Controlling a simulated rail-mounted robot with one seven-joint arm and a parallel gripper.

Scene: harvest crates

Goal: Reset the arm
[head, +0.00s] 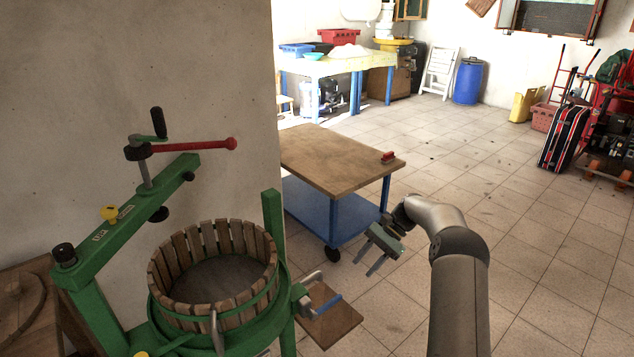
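My gripper (373,263) is in the middle right of the head view, at the end of my bent grey arm. Its two fingers point down and to the left and stand apart, with nothing between them. It hangs in front of the right end of a wooden-topped trolley with a blue frame, over the tiled floor. It appears to touch nothing.
The trolley (335,160) bears a small red object (388,157). A green press (92,282) with a slatted wooden basket (186,319) stands at the left, by a pale wall (130,60). A blue barrel (467,82) stands far back.

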